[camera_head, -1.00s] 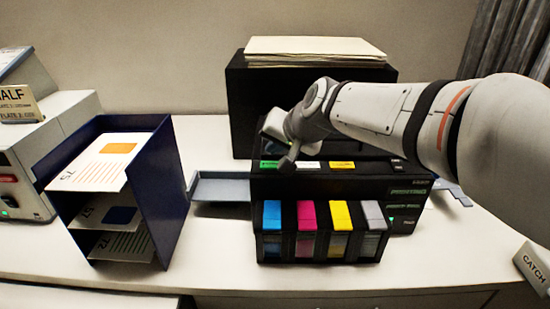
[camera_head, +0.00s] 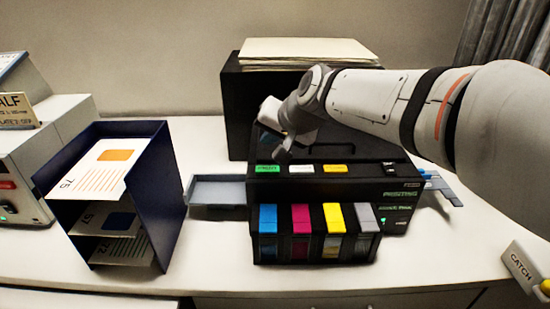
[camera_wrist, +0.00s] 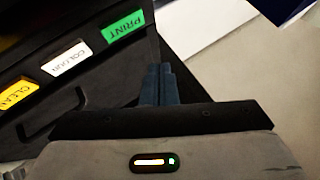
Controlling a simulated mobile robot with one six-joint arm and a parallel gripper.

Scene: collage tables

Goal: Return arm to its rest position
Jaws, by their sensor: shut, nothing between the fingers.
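My gripper (camera_head: 284,150) hangs above the rear top of the black printer (camera_head: 398,197) in the head view, empty and clear of the coloured buttons. In the wrist view my gripper (camera_wrist: 158,72) shows its two dark fingers together. Beside them are the green PRINT button (camera_wrist: 124,26), the white COLOUR button (camera_wrist: 66,58) and the yellow CLEAN button (camera_wrist: 18,92). My arm reaches in from the right of the head view.
Blue, magenta, yellow and grey cartridges line the printer's front. A grey tray (camera_head: 218,188) sticks out at its left. A dark blue rack (camera_head: 172,200) of printed sheets stands further left. A black box (camera_head: 234,110) topped with paper (camera_head: 310,50) stands behind. A CATCH sign (camera_head: 522,268) is at right.

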